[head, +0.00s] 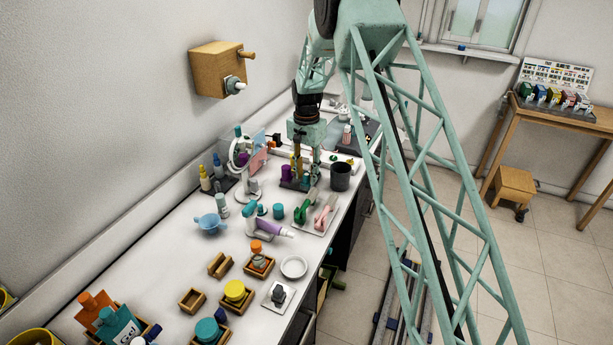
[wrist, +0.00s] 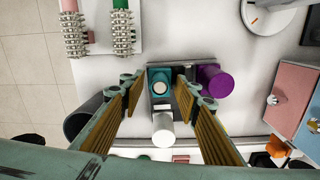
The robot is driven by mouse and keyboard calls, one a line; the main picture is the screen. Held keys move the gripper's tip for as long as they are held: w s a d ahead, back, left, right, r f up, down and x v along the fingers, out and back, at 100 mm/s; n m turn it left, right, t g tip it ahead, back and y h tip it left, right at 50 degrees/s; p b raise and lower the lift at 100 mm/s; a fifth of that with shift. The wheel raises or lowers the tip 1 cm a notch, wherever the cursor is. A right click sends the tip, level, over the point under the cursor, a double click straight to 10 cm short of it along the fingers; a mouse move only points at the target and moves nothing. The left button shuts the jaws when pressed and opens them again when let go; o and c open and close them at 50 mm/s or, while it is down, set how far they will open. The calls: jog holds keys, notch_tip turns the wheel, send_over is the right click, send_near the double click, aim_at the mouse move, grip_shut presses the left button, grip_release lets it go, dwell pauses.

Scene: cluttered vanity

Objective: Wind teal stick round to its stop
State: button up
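The teal stick (wrist: 160,80) shows in the wrist view as a teal square-looking body with a pale round top, seen nearly from above. My gripper (wrist: 158,92) is open, with one ribbed finger on each side of the teal stick and a gap visible on both sides. A purple stick (wrist: 216,81) is just right of it, and a white-grey cylinder (wrist: 163,126) is just below it in the picture. In the head view my gripper (head: 303,168) points down over a dark rack (head: 290,186); the teal stick is not clearly visible there.
A dark cup (head: 341,176) stands close to the gripper, also in the wrist view (wrist: 80,118). A green brush (head: 307,205) and a pink brush (head: 326,212) lie in front. A round mirror (head: 240,155) stands to the left. Small items crowd the counter.

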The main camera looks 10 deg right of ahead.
aim_at(307, 174)
notch_tip(307, 174, up, 12)
jog(key=shift+f, duration=0.2)
dwell(0.4)
dwell(0.5)
jog(key=s+r+n+t+b, duration=0.1)
jog(key=s+r+n, duration=0.1)
jog(key=s+r, duration=1.3)
jog(key=s+r+n+t+b, duration=0.1)
jog(key=s+r+n+b, duration=0.15)
jog(key=s+r, duration=1.15)
jog(key=s+f+n+t, duration=0.1)
jog(key=s+f+n, duration=0.1)
jog(key=s, duration=1.6)
jog(key=s+f+n+t+b, duration=0.1)
jog(key=s+f+n, duration=0.1)
jog(key=s, duration=1.7)
jog(key=shift+s+f, duration=0.25)
